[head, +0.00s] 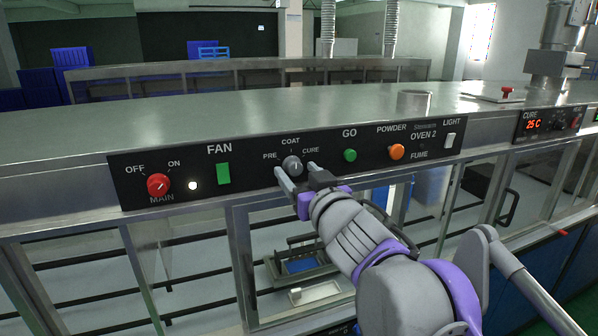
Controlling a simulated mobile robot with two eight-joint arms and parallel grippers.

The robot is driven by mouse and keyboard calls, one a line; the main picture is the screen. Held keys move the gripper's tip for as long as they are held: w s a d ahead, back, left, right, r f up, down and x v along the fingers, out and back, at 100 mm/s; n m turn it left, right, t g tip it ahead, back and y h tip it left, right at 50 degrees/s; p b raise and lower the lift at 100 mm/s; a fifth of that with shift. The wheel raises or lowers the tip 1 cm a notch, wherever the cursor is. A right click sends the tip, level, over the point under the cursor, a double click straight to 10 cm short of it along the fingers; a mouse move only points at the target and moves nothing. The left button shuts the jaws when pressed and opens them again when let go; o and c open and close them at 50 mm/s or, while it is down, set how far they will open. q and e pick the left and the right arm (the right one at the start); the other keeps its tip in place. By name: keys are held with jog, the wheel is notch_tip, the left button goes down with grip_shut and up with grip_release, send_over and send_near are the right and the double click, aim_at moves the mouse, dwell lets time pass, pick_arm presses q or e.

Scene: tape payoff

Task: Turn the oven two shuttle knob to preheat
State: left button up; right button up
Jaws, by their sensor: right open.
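The shuttle knob (292,165) is a small grey round knob on the black control panel (330,140), with PRE at its left, COAT above and CURE at its right. Its white pointer mark looks roughly upward, toward COAT. The panel reads OVEN 2 at its right part. My right gripper (296,172) comes up from the lower right, open, its two fingers on the left and right of the knob. I cannot tell whether the fingers touch it. My left gripper is not in view.
The panel also holds a red main knob (158,185), a green fan switch (223,173), a green GO button (350,155), an orange powder button (397,152) and a white light switch (450,140). Glass doors lie below. A second panel (545,123) reads 25 C.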

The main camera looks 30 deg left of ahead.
grip_shut()
dwell(0.3)
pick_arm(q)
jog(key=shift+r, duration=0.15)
pick_arm(e)
jog(key=shift+n, duration=0.3)
jog(key=n+p, duration=0.2)
jog(key=n, duration=0.3)
jog(key=shift+r, duration=0.1)
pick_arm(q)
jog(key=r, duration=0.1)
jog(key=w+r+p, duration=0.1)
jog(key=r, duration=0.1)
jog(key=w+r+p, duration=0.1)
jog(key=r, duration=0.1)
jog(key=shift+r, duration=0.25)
pick_arm(e)
jog(key=n, duration=0.6)
jog(key=shift+d, duration=0.1)
grip_release()
